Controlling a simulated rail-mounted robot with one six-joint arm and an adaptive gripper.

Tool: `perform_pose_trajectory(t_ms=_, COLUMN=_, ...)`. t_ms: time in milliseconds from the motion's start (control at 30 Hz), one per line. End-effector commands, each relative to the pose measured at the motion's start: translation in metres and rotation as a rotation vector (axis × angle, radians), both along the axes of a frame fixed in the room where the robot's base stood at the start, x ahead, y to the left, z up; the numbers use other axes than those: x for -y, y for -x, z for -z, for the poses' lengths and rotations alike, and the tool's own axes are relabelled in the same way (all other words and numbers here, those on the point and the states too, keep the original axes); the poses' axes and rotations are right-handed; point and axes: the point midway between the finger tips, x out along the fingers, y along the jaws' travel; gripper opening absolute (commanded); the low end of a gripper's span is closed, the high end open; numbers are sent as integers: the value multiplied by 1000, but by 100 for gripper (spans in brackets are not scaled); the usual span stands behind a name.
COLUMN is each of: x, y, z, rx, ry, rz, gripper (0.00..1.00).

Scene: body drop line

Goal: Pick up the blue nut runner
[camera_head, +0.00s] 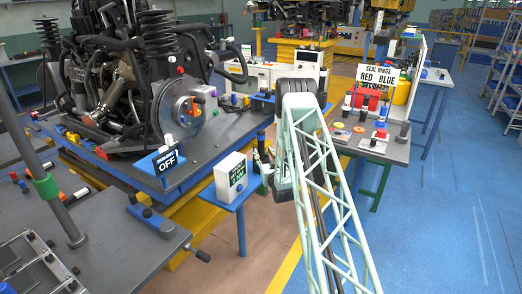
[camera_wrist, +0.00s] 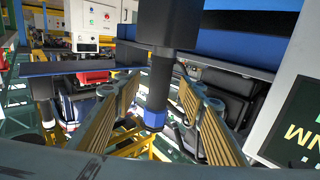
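A dark upright tool with a blue band near its lower end, which looks like the blue nut runner (camera_wrist: 158,75), stands in the middle of the wrist view. My gripper (camera_wrist: 160,88) has its two yellow ridged fingers apart, one on each side of the tool's narrow part. A gap shows on both sides, and I see no clear contact. In the head view, a small black upright piece (camera_head: 261,140) shows beside my gripper (camera_head: 262,164); it may be the same tool. My arm hides much of this area.
A white box with a green display (camera_head: 231,178) stands on a small blue stand (camera_head: 241,197), close left of my gripper. It also shows at the wrist view's right edge (camera_wrist: 300,110). A brake disc assembly (camera_head: 180,108) is on the left bench. Blue floor (camera_head: 440,215) is clear at right.

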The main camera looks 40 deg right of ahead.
Motion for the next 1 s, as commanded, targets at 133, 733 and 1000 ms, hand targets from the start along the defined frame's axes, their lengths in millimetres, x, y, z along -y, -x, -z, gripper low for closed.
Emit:
perform_pose_trajectory(t_ms=133, x=4, y=-11, z=0, rx=3, ry=1, rz=0, gripper=37)
perform_pose_trajectory(t_ms=733, x=19, y=-45, z=-1, rx=0, ry=0, rz=0, gripper=37)
perform_pose_trajectory(t_ms=1000, x=19, y=-45, z=-1, rx=1, ry=0, rz=0, gripper=37)
